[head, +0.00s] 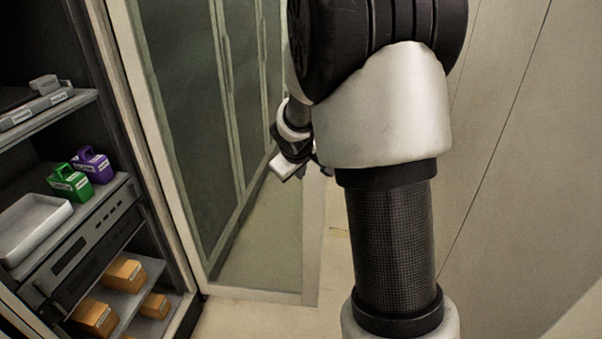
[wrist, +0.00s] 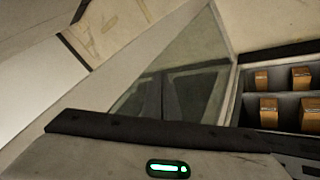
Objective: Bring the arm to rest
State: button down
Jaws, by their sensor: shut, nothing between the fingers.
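My arm stands in the middle and right of the head view, with a thick black and white joint in front. My gripper (head: 288,172) shows small behind that joint, beside the glass door. It is shut with nothing in it, and part of it is hidden by my arm. In the wrist view, a grey housing with a green light and a dark bar fills the lower edge. The fingertips cannot be made out there.
A glass door (head: 262,265) stands open close to my gripper. Left is a cabinet with a white tray (head: 58,221), a green item (head: 68,184), a purple item (head: 93,166) and orange boxes (head: 125,275). A pale wall (head: 530,150) is on the right.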

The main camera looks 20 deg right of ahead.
jog(key=s+a+r+m+p, duration=0.1)
jog(key=s+a+r+m, duration=0.15)
jog(key=s+r, duration=1.3)
jog(key=s+a+m+y, duration=0.1)
jog(key=s+a, duration=0.2)
jog(key=s, duration=0.5)
jog(key=s+a+m+g+y, duration=0.1)
jog(key=s+a, duration=0.3)
jog(key=s, duration=0.4)
jog(key=shift+a+f+y, duration=0.2)
jog(key=shift+f+y, duration=0.1)
jog(key=shift+y, duration=0.1)
jog(key=shift+a, duration=0.15)
